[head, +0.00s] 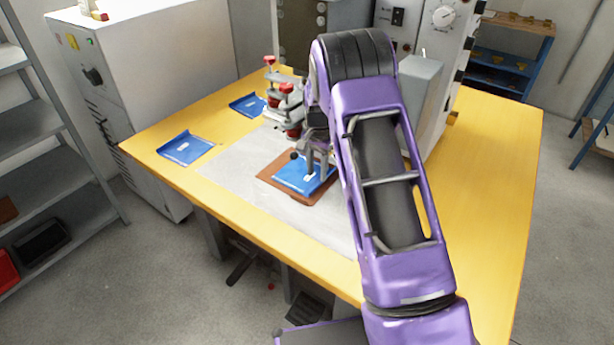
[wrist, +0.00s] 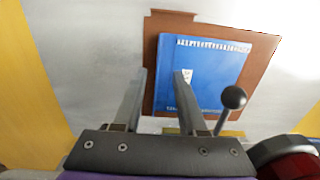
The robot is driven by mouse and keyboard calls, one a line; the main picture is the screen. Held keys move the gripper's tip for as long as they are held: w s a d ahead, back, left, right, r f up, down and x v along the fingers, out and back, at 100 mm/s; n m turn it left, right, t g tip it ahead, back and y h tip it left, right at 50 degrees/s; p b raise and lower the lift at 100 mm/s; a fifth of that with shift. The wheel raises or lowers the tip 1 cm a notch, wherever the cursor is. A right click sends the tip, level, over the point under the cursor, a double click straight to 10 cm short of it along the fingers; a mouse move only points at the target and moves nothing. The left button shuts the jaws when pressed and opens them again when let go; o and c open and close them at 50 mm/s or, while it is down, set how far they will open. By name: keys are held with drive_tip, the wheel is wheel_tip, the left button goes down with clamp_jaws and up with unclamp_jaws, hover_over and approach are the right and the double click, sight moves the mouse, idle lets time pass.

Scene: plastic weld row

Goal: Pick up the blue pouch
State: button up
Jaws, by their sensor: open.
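A blue pouch (head: 292,180) with a small white label lies flat on a brown board (head: 264,178) on the grey mat. In the wrist view the pouch (wrist: 215,75) lies on the brown board (wrist: 180,24). My gripper (head: 318,168) points down at the pouch and hides part of it. In the wrist view my gripper (wrist: 160,74) is open and empty. One finger lies over the pouch's left part and the other is just left of its left edge. The height of the fingertips above the pouch is hard to tell.
Two other blue pouches lie on the yellow table, one at the left (head: 186,148) and one farther back (head: 247,105). Red-knobbed clamps (head: 288,100) stand beside my gripper. A black ball-ended lever (wrist: 233,98) is close to the right finger. A machine (head: 425,75) stands behind.

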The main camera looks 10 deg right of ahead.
sight(317, 185)
wheel_tip(317, 185, down, 4)
drive_tip(key=shift+s+f, duration=0.15)
clamp_jaws()
idle(0.3)
